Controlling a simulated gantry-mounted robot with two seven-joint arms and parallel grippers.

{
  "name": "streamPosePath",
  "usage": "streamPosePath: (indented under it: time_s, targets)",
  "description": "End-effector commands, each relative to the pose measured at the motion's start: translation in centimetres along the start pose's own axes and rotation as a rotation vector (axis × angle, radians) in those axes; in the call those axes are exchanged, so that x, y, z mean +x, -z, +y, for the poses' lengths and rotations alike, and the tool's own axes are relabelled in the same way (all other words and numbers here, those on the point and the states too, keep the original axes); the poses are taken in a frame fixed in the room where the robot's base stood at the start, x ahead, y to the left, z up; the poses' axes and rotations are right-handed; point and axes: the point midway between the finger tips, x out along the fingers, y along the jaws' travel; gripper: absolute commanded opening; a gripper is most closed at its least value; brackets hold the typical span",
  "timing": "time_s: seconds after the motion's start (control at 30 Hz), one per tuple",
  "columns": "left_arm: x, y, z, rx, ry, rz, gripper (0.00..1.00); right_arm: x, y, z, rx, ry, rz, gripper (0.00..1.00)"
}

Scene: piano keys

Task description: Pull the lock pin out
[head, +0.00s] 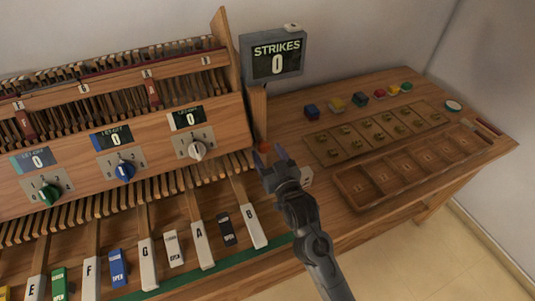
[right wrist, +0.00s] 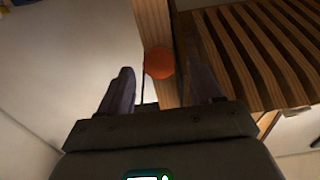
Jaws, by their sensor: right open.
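An orange ball knob (head: 264,148), which looks like the head of the lock pin, sits at the right end of the wooden piano case. It also shows in the right wrist view (right wrist: 159,63), in front of a wooden post. My right gripper (head: 273,157) is open close to the knob. In the right wrist view its two fingers stand on either side of the knob with gaps between. I cannot tell how deep the knob lies between them. The pin's shaft is not clearly visible. My left gripper is not in view.
A STRIKES display (head: 277,60) reading 0 stands above the knob. Lettered piano keys (head: 202,244) and dial panels (head: 120,167) lie to the left. A compartment tray (head: 385,197), a slotted board (head: 316,146) and several coloured blocks are on the bench to the right.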

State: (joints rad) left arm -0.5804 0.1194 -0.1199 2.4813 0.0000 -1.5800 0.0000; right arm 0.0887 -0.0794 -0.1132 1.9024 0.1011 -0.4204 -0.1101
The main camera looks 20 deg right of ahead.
Motion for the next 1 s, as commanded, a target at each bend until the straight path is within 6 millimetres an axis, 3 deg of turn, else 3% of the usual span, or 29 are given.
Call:
streamPosePath:
  time_s: [0.47, 0.87, 1.0]
  targets:
    - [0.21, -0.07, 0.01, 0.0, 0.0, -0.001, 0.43, 0.99, 0.02, 0.02, 0.0, 0.0, 0.0, 0.63]
    - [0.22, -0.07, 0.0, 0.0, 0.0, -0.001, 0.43, 0.97, 0.02, 0.02, 0.0, 0.0, 0.0, 0.02]
    - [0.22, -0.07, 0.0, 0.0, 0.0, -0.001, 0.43, 0.96, 0.02, 0.01, 0.0, 0.0, 0.0, 0.0]
